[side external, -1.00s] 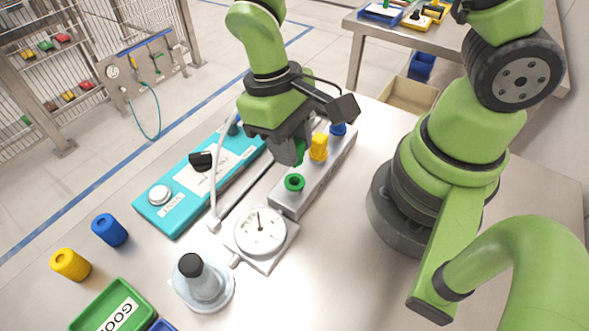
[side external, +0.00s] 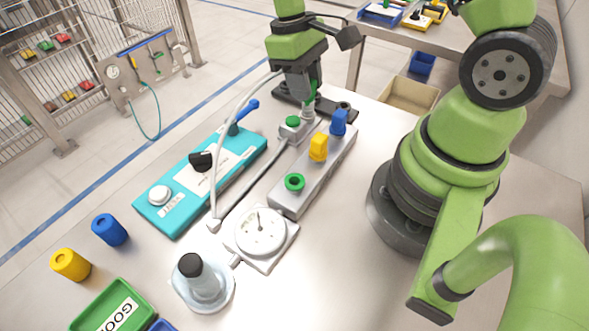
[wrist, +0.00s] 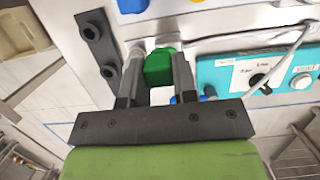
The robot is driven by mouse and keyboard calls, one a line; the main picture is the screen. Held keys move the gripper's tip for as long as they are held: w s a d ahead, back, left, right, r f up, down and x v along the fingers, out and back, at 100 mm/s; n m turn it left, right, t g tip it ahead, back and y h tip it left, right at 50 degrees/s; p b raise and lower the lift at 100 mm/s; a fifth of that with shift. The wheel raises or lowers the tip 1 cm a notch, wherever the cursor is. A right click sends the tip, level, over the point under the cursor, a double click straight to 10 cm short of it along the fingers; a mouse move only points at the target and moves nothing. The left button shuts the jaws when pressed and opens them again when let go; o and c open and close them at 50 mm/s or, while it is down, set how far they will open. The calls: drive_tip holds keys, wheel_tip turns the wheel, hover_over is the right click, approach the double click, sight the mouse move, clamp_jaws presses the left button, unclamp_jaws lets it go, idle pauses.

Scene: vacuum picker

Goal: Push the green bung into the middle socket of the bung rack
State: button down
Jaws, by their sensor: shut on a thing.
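My gripper (side external: 311,98) is shut on the green bung (wrist: 160,66), which sits between the two fingers in the wrist view. In the side view only a sliver of the bung shows between the fingers. A grey block (side external: 284,203) carries a green ring (side external: 294,182), a yellow piece (side external: 318,147) and a blue piece (side external: 338,122). I cannot tell whether the bung touches anything below.
A small grey box with a green top (side external: 292,121) stands close to my gripper. The teal panel (side external: 180,195) with a blue lever and a hose lies left.

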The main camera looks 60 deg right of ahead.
drive_tip(key=w+d, duration=0.5)
drive_tip(key=d, duration=0.6)
wheel_tip(320, 180, down, 4)
drive_tip(key=shift+d+f, duration=0.15)
drive_tip(key=shift+f, duration=0.4)
drive_tip(key=c, duration=1.5)
unclamp_jaws()
clamp_jaws()
drive_tip(key=shift+w+x, duration=0.15)
drive_tip(key=shift+x, duration=0.45)
drive_tip(key=shift+w+x, duration=0.15)
drive_tip(key=shift+x, duration=0.45)
drive_tip(key=o, duration=0.7)
unclamp_jaws()
drive_tip(key=shift+f, duration=0.1)
